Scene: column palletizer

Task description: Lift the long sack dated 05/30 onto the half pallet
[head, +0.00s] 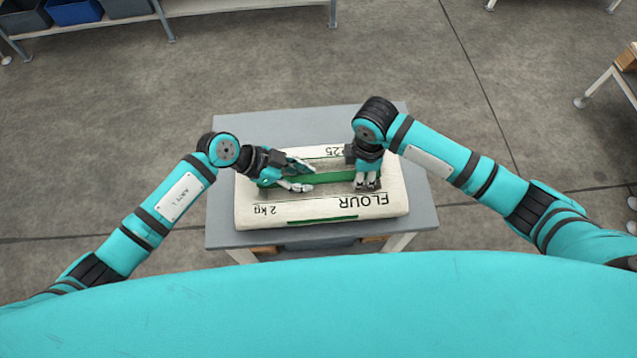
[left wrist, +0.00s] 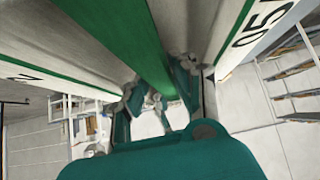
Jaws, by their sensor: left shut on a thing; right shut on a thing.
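A long cream sack (head: 255,205) with a green band, green lines and the words FLOUR and 2 kg lies flat across the grey table (head: 225,150). Its date is only partly readable; the left wrist view shows "05" on the sack (left wrist: 225,25). My left gripper (head: 302,176) is on the top of the sack, left of its middle, shut on it. My right gripper (head: 367,183) points down on the sack, right of its middle, also shut on it. Both grippers hide part of the print. I cannot make out a half pallet.
Blue and dark bins (head: 73,10) stand on a shelf at the back left. A table with a brown box (head: 627,57) is at the right edge. Wooden parts (head: 264,250) show under the front of the grey table. The concrete floor around is clear.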

